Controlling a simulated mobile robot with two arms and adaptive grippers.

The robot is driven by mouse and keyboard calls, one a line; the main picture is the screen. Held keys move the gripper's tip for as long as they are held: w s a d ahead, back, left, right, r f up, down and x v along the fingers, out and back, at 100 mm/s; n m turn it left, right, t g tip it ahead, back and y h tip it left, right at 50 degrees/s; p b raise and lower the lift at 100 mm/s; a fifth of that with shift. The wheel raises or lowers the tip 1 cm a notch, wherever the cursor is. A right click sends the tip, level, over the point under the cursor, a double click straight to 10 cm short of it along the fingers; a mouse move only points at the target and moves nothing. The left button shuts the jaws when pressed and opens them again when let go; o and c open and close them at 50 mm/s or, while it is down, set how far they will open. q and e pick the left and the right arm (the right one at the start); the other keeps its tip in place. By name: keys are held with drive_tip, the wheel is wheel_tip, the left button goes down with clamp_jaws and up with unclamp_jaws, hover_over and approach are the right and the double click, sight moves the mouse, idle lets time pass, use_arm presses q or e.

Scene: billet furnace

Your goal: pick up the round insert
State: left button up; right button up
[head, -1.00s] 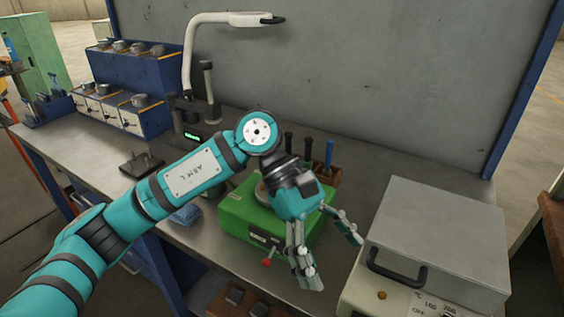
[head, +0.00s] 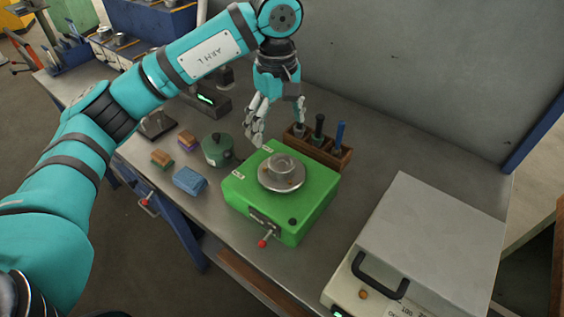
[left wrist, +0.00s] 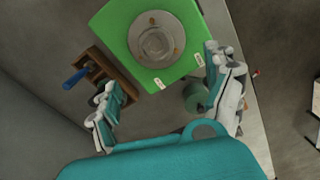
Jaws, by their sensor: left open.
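The round insert appears to be the grey metal round piece (head: 282,168) with a raised cup-like middle on top of the green box (head: 236,196). The round piece also shows in the left wrist view (left wrist: 156,40), near the top, with the green box (left wrist: 118,22) under it. My left gripper (head: 277,128) is open and empty, fingers pointing down, above the bench behind the green box and apart from the round piece. In the left wrist view its fingers (left wrist: 162,68) stand wide apart, with the round piece beyond them. My right gripper is not in view.
A wooden rack (head: 338,154) with upright tools stands right behind the green box. A dark green round pot (head: 217,150) and a blue block (head: 189,181) lie to its left. A grey oven-like box (head: 430,235) with a handle stands at the right.

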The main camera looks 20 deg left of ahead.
use_arm(q)
drive_tip(key=p, duration=0.1)
hover_over(282, 163)
drive_tip(key=f, duration=0.4)
drive_tip(key=shift+a+f, duration=0.35)
drive_tip(key=shift+f, duration=0.05)
drive_tip(key=f+p, duration=0.2)
drive_tip(key=f, duration=0.1)
drive_tip(key=f+p, duration=0.1)
drive_tip(key=shift+s+d+f, duration=0.15)
drive_tip(key=shift+d+f, duration=0.2)
drive_tip(key=shift+f, duration=0.35)
drive_tip(key=c, duration=1.7)
drive_tip(key=shift+r, duration=0.1)
clamp_jaws()
